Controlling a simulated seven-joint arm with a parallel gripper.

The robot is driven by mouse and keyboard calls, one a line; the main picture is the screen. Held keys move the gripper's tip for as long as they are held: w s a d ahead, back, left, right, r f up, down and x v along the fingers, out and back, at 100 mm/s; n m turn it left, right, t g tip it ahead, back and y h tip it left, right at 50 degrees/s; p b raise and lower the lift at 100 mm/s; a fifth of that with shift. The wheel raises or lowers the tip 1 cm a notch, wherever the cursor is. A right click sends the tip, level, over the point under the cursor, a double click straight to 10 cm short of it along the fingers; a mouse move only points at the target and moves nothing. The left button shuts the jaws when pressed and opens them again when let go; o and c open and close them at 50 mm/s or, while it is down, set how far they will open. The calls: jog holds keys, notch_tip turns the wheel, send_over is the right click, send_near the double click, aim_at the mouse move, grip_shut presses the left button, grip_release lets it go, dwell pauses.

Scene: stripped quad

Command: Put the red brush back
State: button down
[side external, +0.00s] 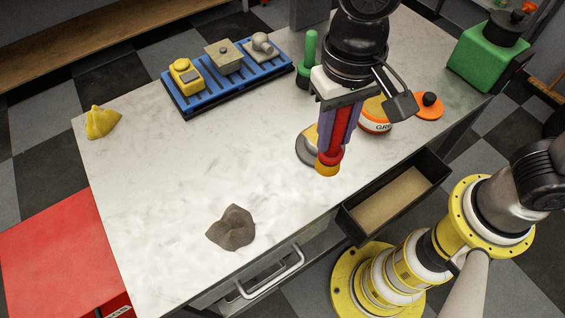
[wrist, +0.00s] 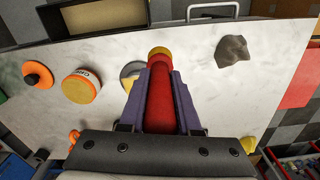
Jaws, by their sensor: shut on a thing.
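The red brush (side external: 329,160) has a red body and an orange-yellow end. My gripper (side external: 334,140) points down over the right part of the white worktop and is shut on it, with the purple fingers on either side. The orange-yellow end is lowest. I cannot tell whether it touches the worktop. In the wrist view the brush (wrist: 160,98) lies between the fingers of my gripper (wrist: 160,75), its end pointing away from the camera.
A grey and yellow round thing (side external: 306,152) is partly hidden behind the brush. An open drawer (side external: 384,219) juts from the front edge. An orange-white tin (side external: 376,125), blue rack (side external: 205,101), grey rag (side external: 232,229) and yellow cloth (side external: 101,122) surround clear worktop at centre left.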

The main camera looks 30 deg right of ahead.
jog(key=shift+w+a+f, duration=0.9)
jog(key=shift+a+f, duration=0.05)
jog(key=shift+f, duration=0.75)
jog(key=shift+w+a+f, duration=0.85)
jog(key=shift+a+f, duration=0.1)
jog(key=shift+f, duration=0.75)
jog(key=shift+w+a+f, duration=0.9)
jog(key=shift+a+f, duration=0.05)
jog(key=shift+f, duration=0.75)
jog(key=shift+f, duration=0.1)
jog(key=c, duration=0.6)
grip_release()
